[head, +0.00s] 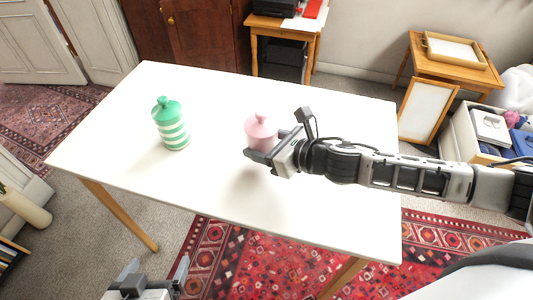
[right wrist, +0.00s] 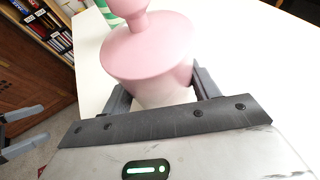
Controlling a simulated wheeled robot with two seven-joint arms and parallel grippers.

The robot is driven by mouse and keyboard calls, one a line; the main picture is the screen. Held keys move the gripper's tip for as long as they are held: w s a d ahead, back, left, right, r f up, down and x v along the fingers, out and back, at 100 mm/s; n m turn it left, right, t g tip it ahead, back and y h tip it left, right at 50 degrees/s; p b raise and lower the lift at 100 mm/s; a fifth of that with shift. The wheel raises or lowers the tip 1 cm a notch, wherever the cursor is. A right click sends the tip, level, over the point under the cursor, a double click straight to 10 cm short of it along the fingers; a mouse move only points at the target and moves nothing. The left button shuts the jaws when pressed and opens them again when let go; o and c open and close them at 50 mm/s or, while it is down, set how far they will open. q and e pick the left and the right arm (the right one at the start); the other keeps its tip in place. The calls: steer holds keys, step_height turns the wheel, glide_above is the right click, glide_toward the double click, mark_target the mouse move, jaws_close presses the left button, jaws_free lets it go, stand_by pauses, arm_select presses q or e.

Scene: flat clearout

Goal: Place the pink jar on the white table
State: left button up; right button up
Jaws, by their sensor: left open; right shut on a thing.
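The pink jar (head: 261,131) has a knobbed lid and is over the right half of the white table (head: 215,88). My right gripper (head: 272,152) is shut on it, with a finger on each side; the jar also fills the top of the right wrist view (right wrist: 148,48). The jar looks upright. Its base is hidden by the gripper, so I cannot tell whether it touches the tabletop. My left gripper (head: 157,275) is open and empty, low in front of the table's near edge.
A green and white striped jar (head: 171,124) stands on the left part of the table. The tabletop between and behind the jars is clear. A wooden side table (head: 455,62) with a tray and a crate (head: 462,130) of items stand at the right.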

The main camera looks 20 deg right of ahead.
mark_target(267, 152)
steer(key=shift+w+d+f, duration=0.15)
steer(key=shift+f, duration=0.1)
arm_select(q)
steer(key=shift+d+b, duration=0.1)
steer(key=shift+b, duration=0.3)
arm_select(e)
steer(key=shift+w+d+f, duration=0.1)
steer(key=shift+f, duration=1.5)
steer(key=shift+f, duration=0.1)
steer(key=o, duration=0.7)
steer(key=shift+f, duration=0.15)
steer(key=o, duration=0.4)
arm_select(q)
steer(key=shift+f, duration=0.1)
